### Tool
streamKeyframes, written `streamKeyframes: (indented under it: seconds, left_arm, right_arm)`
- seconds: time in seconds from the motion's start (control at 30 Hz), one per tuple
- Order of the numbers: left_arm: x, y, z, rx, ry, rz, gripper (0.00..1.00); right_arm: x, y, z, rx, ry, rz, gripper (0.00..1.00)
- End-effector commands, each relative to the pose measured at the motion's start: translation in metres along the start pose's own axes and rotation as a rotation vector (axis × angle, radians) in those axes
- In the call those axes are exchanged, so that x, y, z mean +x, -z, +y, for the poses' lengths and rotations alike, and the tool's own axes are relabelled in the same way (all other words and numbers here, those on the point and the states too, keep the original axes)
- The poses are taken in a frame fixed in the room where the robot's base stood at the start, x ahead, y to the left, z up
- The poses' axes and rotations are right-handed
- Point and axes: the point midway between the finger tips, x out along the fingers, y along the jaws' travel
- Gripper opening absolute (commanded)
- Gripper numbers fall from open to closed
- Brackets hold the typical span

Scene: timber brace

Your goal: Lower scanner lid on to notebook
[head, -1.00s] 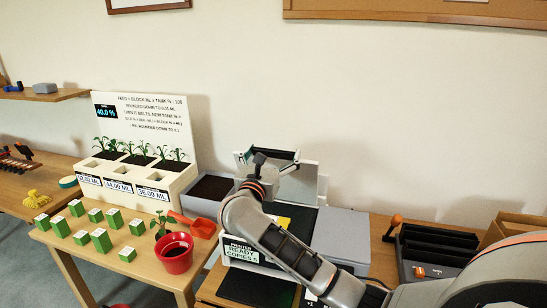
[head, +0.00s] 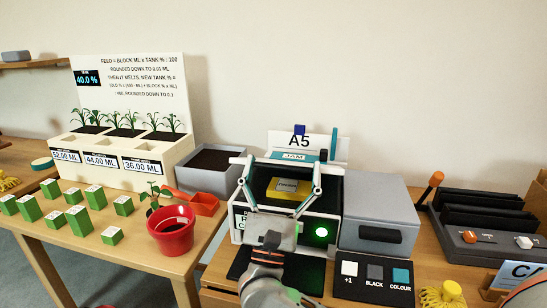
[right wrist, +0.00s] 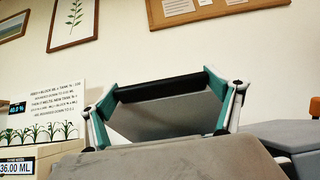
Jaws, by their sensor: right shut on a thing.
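The scanner (head: 333,205) stands on the wooden table with a dark bed and a lit green light on its front. A yellow notebook (head: 288,188) with a grey label lies on the bed. My right gripper (head: 280,175) reaches over the scanner front, its fingers spread wide on either side of the notebook in the head view. In the right wrist view the gripper (right wrist: 158,105) is shut on a dark-edged grey panel, apparently the scanner lid (right wrist: 165,118). The lid's exact tilt is hard to tell in the head view. My left gripper is out of view.
A grey box (head: 375,208) stands right of the scanner, behind a button panel (head: 374,284). A dark rack (head: 485,230) is further right. A red pot (head: 173,240), green blocks and a planter (head: 125,175) are at left. A white A5 sign (head: 312,143) rises behind.

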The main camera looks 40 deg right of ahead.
Motion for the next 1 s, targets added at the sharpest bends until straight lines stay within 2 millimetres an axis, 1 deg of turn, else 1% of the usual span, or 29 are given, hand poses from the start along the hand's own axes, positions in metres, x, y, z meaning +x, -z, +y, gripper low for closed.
streamKeyframes:
  seconds: [0.03, 0.1, 0.3, 0.4, 0.6, 1.0]
  left_arm:
    - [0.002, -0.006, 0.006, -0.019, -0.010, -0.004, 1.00]
    - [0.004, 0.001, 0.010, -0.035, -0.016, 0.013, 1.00]
    - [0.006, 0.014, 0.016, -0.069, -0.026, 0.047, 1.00]
    - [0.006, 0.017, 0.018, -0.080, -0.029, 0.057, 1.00]
    - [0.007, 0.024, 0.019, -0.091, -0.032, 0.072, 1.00]
    - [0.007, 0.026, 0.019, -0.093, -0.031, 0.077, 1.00]
  right_arm:
    - [-0.019, 0.017, 0.002, -0.008, -0.010, 0.020, 0.51]
    - [-0.028, 0.020, 0.002, -0.006, -0.009, 0.019, 0.51]
    - [-0.047, 0.029, 0.001, -0.003, -0.005, 0.015, 0.51]
    - [-0.053, 0.033, 0.001, -0.001, -0.004, 0.015, 0.51]
    - [-0.059, 0.037, 0.000, 0.002, -0.001, 0.014, 0.51]
    - [-0.060, 0.038, 0.000, 0.003, 0.000, 0.014, 0.51]
